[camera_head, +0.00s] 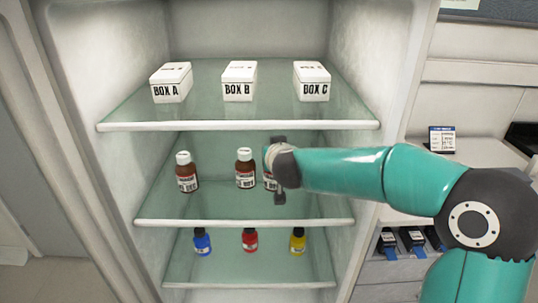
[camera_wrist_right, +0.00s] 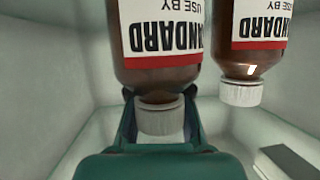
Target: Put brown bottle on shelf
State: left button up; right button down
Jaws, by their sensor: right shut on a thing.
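My right gripper (camera_head: 280,168) reaches in from the right at the middle glass shelf (camera_head: 215,205). In the right wrist view its fingers (camera_wrist_right: 158,116) are shut around the neck and white cap of a brown bottle (camera_wrist_right: 158,45), which appears upside down there. In the head view this bottle (camera_head: 269,182) is mostly hidden behind the gripper; whether its base touches the shelf I cannot tell. A second brown bottle (camera_head: 245,170) stands close to its left and also shows in the wrist view (camera_wrist_right: 248,35). A third brown bottle (camera_head: 187,173) stands farther left. My left gripper is not in view.
White boxes A (camera_head: 171,83), B (camera_head: 239,82) and C (camera_head: 312,82) sit on the top shelf. Below are blue (camera_head: 202,243), red (camera_head: 250,241) and yellow (camera_head: 298,241) small bottles. The cabinet walls and shelf front edges bound the space.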

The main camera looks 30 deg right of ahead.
jog(key=shift+f, duration=0.1)
jog(key=shift+s+f, duration=0.1)
jog(key=shift+f, duration=0.05)
jog(key=c, duration=1.1)
grip_release()
jog(key=shift+r, duration=0.3)
jog(key=p+v, duration=0.2)
jog(key=v, duration=1)
jog(key=shift+p, duration=0.4)
